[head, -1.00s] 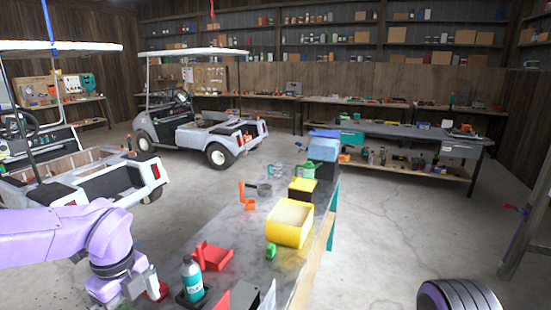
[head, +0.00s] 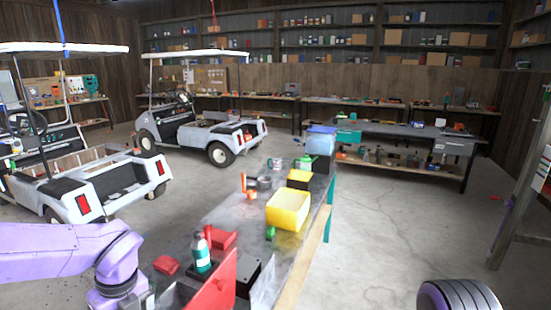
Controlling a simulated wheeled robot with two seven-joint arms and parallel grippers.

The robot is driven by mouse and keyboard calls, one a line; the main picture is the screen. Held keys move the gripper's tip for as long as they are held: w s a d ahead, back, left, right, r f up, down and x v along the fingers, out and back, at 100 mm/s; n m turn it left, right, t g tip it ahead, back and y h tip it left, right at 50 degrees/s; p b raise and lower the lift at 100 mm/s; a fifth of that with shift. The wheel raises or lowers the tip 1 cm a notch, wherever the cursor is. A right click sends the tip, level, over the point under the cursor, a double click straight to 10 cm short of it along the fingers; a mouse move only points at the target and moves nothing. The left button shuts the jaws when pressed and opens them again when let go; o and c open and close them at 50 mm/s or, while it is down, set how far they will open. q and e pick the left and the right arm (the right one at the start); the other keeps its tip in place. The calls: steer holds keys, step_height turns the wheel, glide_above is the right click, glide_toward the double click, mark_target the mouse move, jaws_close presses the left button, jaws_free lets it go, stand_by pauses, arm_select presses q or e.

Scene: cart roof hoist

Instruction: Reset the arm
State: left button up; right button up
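My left arm (head: 70,250), purple, comes in from the left and bends down at the bottom left of the head view. My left gripper (head: 145,300) is at the bottom edge, mostly cut off. Its fingers are not clear enough to show whether it is open or shut. It is left of the workbench items, near a small red object (head: 167,265). My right gripper is out of view.
A grey workbench (head: 228,213) carries a teal bottle (head: 201,253), an upright red panel (head: 217,286), a yellow bin (head: 288,210) and a blue-lidded box (head: 321,141). White carts (head: 110,190) (head: 205,135) stand behind.

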arm_select(q)
steer(key=s+a+f+m+t+y+b, duration=0.1)
steer(key=s+a+f+m+y+b, duration=0.15)
steer(key=f+m, duration=0.55)
steer(key=s+a+f+m+t+y+b, duration=0.1)
steer(key=s+a+f+m+y+b, duration=0.15)
steer(key=f+m, duration=0.5)
steer(key=s+a+f+m+t+y+b, duration=0.1)
steer(key=s+a+f+m+y, duration=0.15)
steer(key=f+m, duration=0.55)
steer(key=s+d+f+m+h+b, duration=0.2)
steer(key=s+d+f+m+h, duration=0.1)
steer(key=s+f+m, duration=0.4)
steer(key=s+d+f+m+h+b, duration=0.2)
steer(key=s+d+f+m+h, duration=0.1)
steer(key=s+f+m, duration=0.5)
step_height(320, 180, down, 2)
steer(key=shift+d+f+m+t, duration=0.15)
steer(key=shift+d+m+t, duration=0.25)
steer(key=shift+d+m, duration=0.55)
